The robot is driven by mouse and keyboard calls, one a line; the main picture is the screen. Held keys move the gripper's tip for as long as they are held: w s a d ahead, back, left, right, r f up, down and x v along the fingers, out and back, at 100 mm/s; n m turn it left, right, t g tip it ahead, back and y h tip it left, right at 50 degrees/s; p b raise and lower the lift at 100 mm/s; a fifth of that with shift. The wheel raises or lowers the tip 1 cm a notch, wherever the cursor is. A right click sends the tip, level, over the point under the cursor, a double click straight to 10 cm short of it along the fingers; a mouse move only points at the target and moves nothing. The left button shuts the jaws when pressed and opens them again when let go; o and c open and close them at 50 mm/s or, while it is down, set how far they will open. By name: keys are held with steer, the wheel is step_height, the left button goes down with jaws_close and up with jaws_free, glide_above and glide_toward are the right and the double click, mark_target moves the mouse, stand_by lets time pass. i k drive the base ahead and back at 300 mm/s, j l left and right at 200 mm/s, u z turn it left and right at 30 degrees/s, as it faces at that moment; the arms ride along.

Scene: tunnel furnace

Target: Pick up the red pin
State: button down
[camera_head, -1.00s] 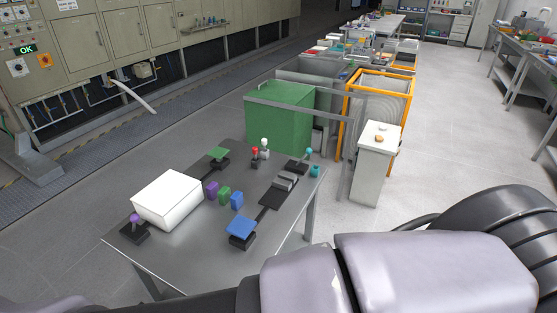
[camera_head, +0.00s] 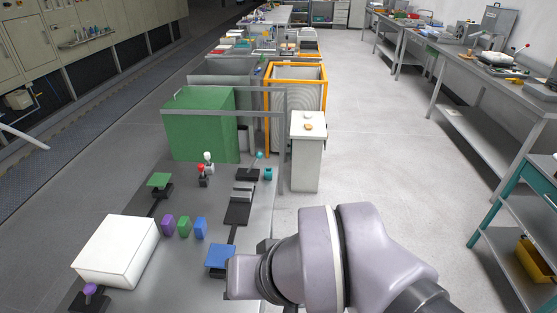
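The red pin (camera_head: 201,168) stands upright on the grey table (camera_head: 175,250), its red knob on top of a dark base. A white-topped pin (camera_head: 208,157) stands just behind it, slightly to the right. My arm comes in from the lower right, and its lilac-grey links cover the table's front right part. I can make out no gripper fingers. The arm's visible end is in front of the red pin and to its right, well apart from it.
A white box (camera_head: 115,250) sits at the table's front left. Purple, green and blue blocks (camera_head: 200,229) stand mid-table, with a blue-topped piece (camera_head: 221,256) nearer me. A green bin (camera_head: 200,125) and a white pedestal (camera_head: 308,150) stand behind. Open floor lies to the right.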

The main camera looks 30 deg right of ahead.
mark_target(201, 166)
steer(key=i+l+u, duration=0.15)
steer(key=l+u, duration=0.2)
steer(key=l, duration=0.4)
steer(key=l+u, duration=0.4)
steer(key=l, duration=0.4)
steer(key=l+u, duration=0.35)
steer(key=l, duration=0.5)
steer(key=i+l+u, duration=0.4)
steer(key=l, duration=0.15)
steer(key=i+l+u, duration=0.4)
steer(key=l, duration=0.2)
steer(key=l+u, duration=0.15)
steer(key=l, duration=0.2)
steer(key=i+l+u, duration=0.2)
steer(key=l, duration=0.15)
steer(key=k, duration=0.1)
